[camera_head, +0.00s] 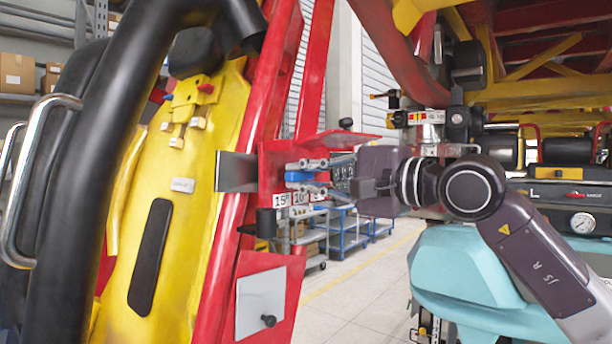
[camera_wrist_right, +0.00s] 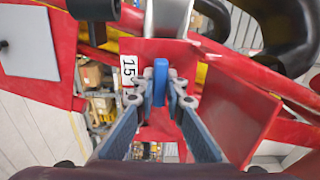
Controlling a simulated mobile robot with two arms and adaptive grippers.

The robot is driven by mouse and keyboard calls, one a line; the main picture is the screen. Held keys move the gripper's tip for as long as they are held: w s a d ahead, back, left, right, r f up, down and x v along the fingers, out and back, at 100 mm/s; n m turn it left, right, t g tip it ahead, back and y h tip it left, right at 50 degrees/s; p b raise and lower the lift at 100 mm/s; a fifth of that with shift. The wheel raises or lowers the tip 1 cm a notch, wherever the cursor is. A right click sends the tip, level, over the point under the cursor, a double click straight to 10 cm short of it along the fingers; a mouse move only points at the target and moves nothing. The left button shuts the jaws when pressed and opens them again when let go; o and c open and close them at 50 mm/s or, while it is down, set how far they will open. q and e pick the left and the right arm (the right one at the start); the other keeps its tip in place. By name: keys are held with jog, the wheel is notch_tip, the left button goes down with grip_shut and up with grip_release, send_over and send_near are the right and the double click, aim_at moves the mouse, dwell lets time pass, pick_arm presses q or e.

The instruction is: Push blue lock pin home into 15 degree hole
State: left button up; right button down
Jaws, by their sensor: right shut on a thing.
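My right gripper (camera_head: 308,176) reaches in from the right and is shut on the blue lock pin (camera_head: 297,176). In the right wrist view the blue lock pin (camera_wrist_right: 160,78) stands between the fingertips of the gripper (camera_wrist_right: 161,100), its blue end pointing away from my wrist toward the red bracket. The red bracket (camera_head: 270,160) carries white angle labels. The 15 degree label (camera_head: 282,200) is just below the pin; it also shows in the wrist view (camera_wrist_right: 129,70), left of the pin. The hole itself is hidden, so I cannot tell how deep the pin sits. My left gripper is out of view.
A yellow seat back (camera_head: 180,200) with black padded restraint bars (camera_head: 75,170) stands at the left. A red post rises beside the bracket. A grey metal plate (camera_head: 236,172) juts out left of the pin. Blue carts (camera_head: 348,232) stand on the floor behind.

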aim_at(305, 176)
jog(key=shift+w+a, duration=0.3)
jog(key=c, duration=1.2)
grip_release()
jog(key=shift+c, duration=0.2)
jog(key=shift+o, duration=0.7)
jog(key=shift+r, duration=0.1)
jog(key=shift+b+v, duration=0.95)
jog(key=shift+v, duration=1.2)
jog(key=b+v, duration=0.1)
jog(key=v, duration=0.1)
jog(key=shift+s+d, duration=0.2)
jog(key=shift+d, duration=0.05)
